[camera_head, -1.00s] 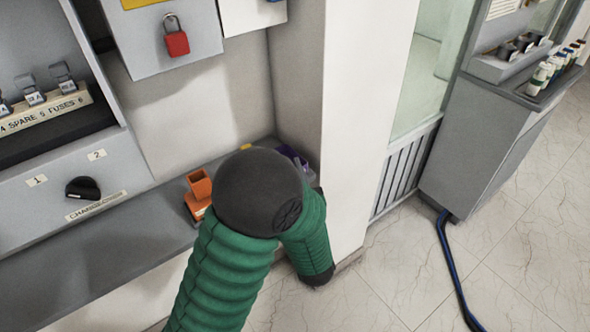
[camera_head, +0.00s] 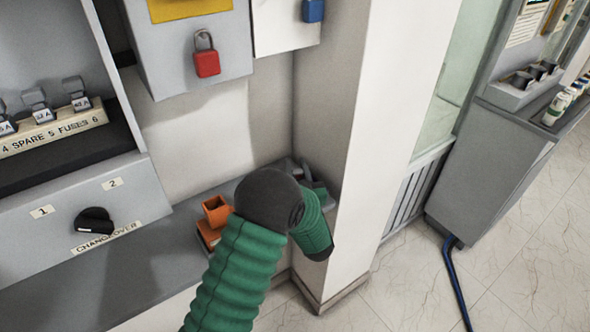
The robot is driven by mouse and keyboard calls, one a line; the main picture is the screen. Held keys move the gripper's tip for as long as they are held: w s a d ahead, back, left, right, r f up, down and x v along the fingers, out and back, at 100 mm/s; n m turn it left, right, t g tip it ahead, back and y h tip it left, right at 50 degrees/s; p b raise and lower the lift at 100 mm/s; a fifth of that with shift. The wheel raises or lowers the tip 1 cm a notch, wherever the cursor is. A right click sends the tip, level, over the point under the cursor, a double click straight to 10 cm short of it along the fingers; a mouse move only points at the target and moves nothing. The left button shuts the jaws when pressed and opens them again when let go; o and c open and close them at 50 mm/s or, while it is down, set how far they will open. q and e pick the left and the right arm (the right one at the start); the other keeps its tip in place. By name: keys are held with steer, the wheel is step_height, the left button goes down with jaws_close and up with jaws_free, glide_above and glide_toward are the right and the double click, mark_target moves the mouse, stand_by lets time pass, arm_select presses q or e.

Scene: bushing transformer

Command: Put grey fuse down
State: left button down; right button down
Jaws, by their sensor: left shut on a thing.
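My left arm's green sleeve and black elbow stand in the middle of the head view. My left gripper (camera_head: 309,173) shows only in part behind the elbow, low in the corner by the white pillar, over the end of the grey shelf (camera_head: 140,268). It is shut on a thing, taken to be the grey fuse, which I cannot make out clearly. Other grey fuses (camera_head: 77,94) stand upright in a row on the spare fuses rack (camera_head: 55,133) at the upper left. My right gripper is not in view.
An orange open-topped holder (camera_head: 217,212) sits on the shelf just left of my elbow. A red padlock (camera_head: 207,62) hangs above, with a blue one (camera_head: 313,10) to its right. A black changeover knob (camera_head: 93,221) juts from the left panel. The pillar (camera_head: 350,150) bounds the right.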

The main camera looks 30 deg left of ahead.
arm_select(q)
steer(key=shift+s+d+f, duration=0.1)
steer(key=shift+d+f, duration=0.05)
steer(key=shift+d, duration=0.1)
steer(key=c, duration=1.1)
jaws_free()
steer(key=shift+d+r, duration=0.3)
steer(key=shift+d, duration=0.6)
steer(key=shift+d+r, duration=0.1)
steer(key=shift+d, duration=0.05)
steer(key=shift+a, duration=0.5)
steer(key=shift+s+a+f, duration=0.1)
steer(key=shift+a+f, duration=0.1)
steer(key=shift+f, duration=0.05)
steer(key=shift+s+d+f, duration=0.1)
steer(key=shift+s+d, duration=0.1)
steer(key=shift+s, duration=0.05)
steer(key=v, duration=1.1)
steer(key=shift+d, duration=0.2)
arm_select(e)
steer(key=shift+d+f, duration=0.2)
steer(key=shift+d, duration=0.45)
